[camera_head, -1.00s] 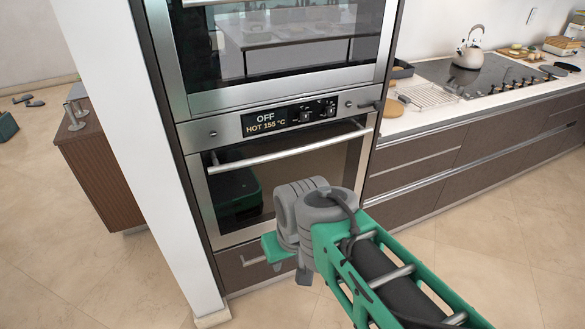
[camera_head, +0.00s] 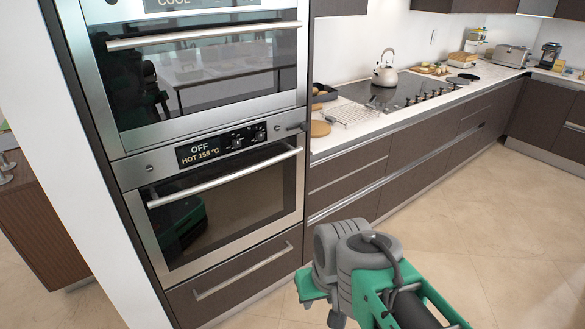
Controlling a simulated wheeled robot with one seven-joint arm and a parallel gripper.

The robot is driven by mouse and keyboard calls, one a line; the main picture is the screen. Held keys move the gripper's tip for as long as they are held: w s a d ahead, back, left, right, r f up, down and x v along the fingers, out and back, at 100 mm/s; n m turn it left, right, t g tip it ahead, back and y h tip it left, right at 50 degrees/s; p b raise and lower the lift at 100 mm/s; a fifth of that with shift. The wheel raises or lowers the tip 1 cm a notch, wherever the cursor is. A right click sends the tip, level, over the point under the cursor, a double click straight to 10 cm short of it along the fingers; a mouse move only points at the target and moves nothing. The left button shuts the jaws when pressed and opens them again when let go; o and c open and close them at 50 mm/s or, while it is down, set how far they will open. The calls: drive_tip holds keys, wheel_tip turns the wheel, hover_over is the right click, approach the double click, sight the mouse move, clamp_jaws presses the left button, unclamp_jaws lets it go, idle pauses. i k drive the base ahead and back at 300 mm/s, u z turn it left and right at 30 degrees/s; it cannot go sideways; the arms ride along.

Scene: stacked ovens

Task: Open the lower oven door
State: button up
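The lower oven door (camera_head: 238,205) is shut, with dark glass in a steel frame. Its long bar handle (camera_head: 225,178) runs along the top edge of the door. The control panel (camera_head: 220,146) above it reads OFF and HOT 155 °C. My arm's grey and green end section is in the lower middle, right of the lower oven and apart from the handle. A green part (camera_head: 311,287) shows at its left side. The gripper's fingers cannot be made out, so I cannot tell whether it is open or shut.
The upper oven (camera_head: 205,75) is shut above the lower one. A drawer with a bar handle (camera_head: 243,271) is below. A counter with a kettle (camera_head: 385,72), wire rack (camera_head: 350,113) and hob (camera_head: 400,92) runs along the right. The tiled floor (camera_head: 470,235) at right is clear.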

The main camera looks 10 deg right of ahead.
sight(188, 222)
drive_tip(key=z, duration=0.7)
drive_tip(key=i, duration=0.95)
drive_tip(key=u, duration=2.6)
